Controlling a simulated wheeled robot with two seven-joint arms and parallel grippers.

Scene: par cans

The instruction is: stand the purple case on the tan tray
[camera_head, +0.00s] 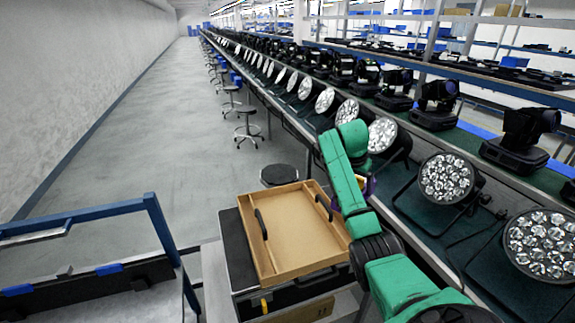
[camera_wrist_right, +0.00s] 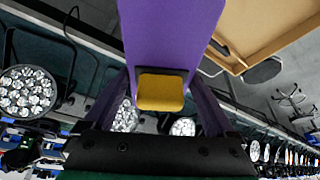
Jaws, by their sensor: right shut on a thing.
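The purple case (camera_wrist_right: 172,35) is large in the right wrist view, with a yellow patch (camera_wrist_right: 160,90) at its near end. My right gripper (camera_wrist_right: 160,108) is shut on it, one finger along each side. In the head view only a small purple bit of the case (camera_head: 369,187) shows beside my green right arm, which hides the rest and the gripper. The tan tray (camera_head: 290,228) is empty, with low walls and dark handles. The case is held to the right of the tray, apart from it in the wrist view. My left gripper is not in view.
The tray rests on a black case (camera_head: 237,262). A dark round stool (camera_head: 279,174) stands just behind it. A long bench of par cans (camera_head: 446,178) runs along the right. A blue-framed cart (camera_head: 90,215) is at the left.

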